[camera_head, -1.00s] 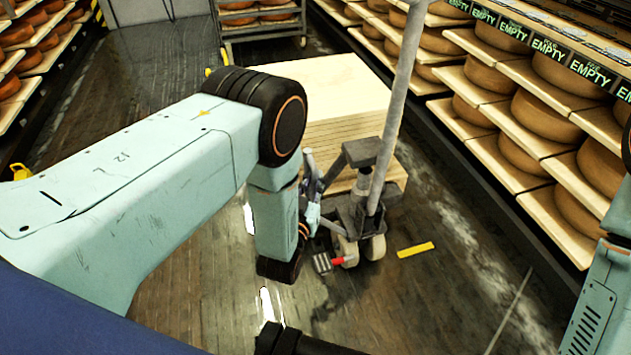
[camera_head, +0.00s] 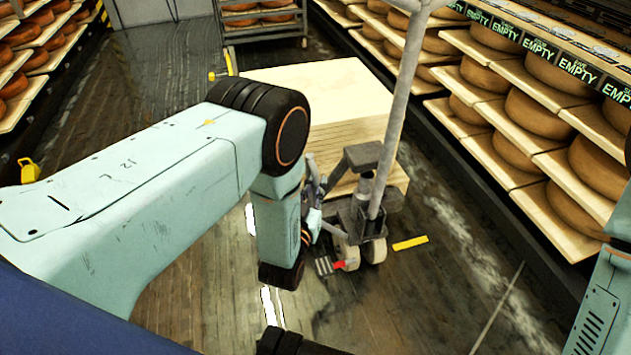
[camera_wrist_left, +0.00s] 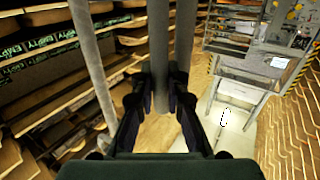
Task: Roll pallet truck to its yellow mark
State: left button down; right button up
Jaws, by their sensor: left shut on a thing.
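The pallet truck (camera_head: 372,218) stands on the dark floor, its grey pole rising upright in the head view. A stack of pale boards (camera_head: 340,95) is just behind it. The yellow mark (camera_head: 410,243) is a short strip on the floor, just right of the truck's wheels and apart from them. My left gripper (camera_head: 314,195) is beside the truck's left side, partly hidden by my arm. In the left wrist view, its fingers (camera_wrist_left: 165,92) are shut around a grey bar (camera_wrist_left: 158,45) of the truck. My right gripper is out of view; only my right arm shows at the right edge.
Shelves of cheese wheels (camera_head: 520,110) line the right side, with a dark base edge along the floor. More cheese shelves (camera_head: 35,55) stand at left. A wheeled cheese rack (camera_head: 262,28) is behind the boards. The floor at front right is clear.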

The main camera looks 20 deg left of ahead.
pick_arm(q)
jog(key=shift+s+d, duration=0.2)
jog(key=shift+s, duration=0.45)
jog(key=c, duration=1.8)
grip_release()
jog(key=shift+w, duration=0.1)
jog(key=shift+o, duration=0.8)
jog(key=shift+a+f, duration=0.1)
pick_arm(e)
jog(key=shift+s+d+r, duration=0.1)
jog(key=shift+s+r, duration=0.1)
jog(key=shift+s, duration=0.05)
pick_arm(q)
jog(key=s, duration=0.7)
jog(key=shift+s, duration=0.2)
